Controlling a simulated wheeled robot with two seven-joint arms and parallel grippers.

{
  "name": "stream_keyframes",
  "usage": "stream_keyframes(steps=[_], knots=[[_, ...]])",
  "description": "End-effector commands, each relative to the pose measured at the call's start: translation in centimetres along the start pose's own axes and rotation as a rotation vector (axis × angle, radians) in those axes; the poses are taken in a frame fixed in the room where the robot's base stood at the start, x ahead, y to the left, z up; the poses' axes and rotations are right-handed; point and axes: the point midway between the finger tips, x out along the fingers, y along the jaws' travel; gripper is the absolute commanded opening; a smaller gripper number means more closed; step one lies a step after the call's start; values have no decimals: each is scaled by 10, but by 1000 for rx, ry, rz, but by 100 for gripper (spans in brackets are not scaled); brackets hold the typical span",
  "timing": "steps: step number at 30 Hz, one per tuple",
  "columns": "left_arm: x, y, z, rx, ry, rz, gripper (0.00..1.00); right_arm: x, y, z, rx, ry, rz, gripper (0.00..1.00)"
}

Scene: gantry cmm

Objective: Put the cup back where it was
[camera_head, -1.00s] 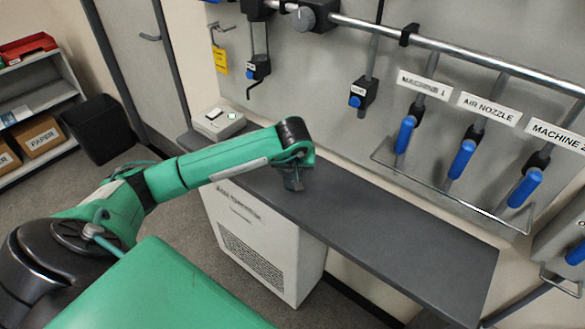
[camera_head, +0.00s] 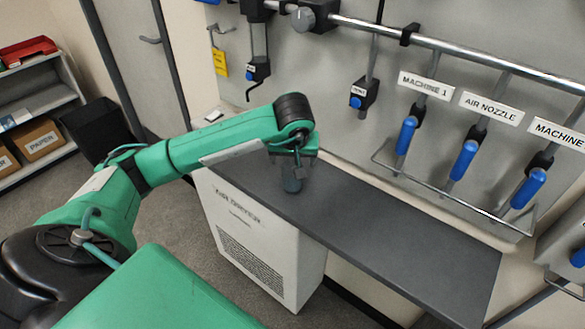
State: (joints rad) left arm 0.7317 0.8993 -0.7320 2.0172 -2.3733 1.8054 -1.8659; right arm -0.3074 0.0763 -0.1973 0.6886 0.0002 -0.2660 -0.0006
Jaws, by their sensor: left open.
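My left gripper (camera_head: 291,170) is open, pointing down right over the cup. My right gripper is not in view.
A wall panel with a metal rail and several blue-handled valves (camera_head: 465,160) stands behind the shelf, with a wire guard (camera_head: 450,190) sticking out. A white cabinet (camera_head: 262,245) is below. The right part of the shelf is clear.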

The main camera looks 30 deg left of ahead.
Motion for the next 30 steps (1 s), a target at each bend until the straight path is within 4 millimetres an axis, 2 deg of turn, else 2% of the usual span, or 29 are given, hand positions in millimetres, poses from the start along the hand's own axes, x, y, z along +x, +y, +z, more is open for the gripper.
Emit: stream_keyframes(steps=[3,9,19,26,28,30], knots=[[-19,0,0,0,2,1,78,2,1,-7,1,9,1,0],[-34,0,0,1,0,-1,78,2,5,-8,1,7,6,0],[-35,0,0,0,-1,-1,78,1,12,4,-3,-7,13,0],[-35,0,1,0,-2,1,78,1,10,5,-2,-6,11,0],[-34,5,5,-2,-13,21,78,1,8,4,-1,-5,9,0],[-31,18,16,-10,-47,79,78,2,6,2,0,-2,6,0]])
